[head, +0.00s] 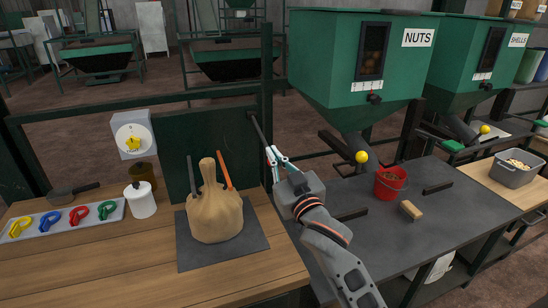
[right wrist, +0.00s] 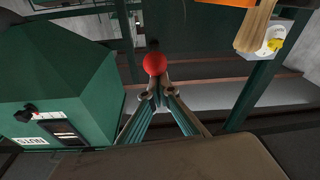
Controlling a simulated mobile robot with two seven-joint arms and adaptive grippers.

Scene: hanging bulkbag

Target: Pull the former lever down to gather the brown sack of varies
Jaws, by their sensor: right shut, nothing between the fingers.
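The brown sack (head: 214,218) stands upright on a dark mat, its neck drawn in narrow. An orange bar (head: 226,171) and a dark bar (head: 193,176) stand at either side of the neck. A dark lever rod (head: 258,130) slants down from the green post toward my right gripper (head: 271,156). The right wrist view shows a red ball knob (right wrist: 155,64) just beyond the fingertips of my right gripper (right wrist: 158,92). These fingers are together with nothing between them. Whether they touch the knob I cannot tell. My left gripper is out of view.
A dial scale (head: 132,139) hangs at the left of a green panel. A white pot (head: 140,200) and a tray of coloured clips (head: 62,219) lie left of the sack. The NUTS hopper (head: 345,65) and a red bucket (head: 390,183) are to the right.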

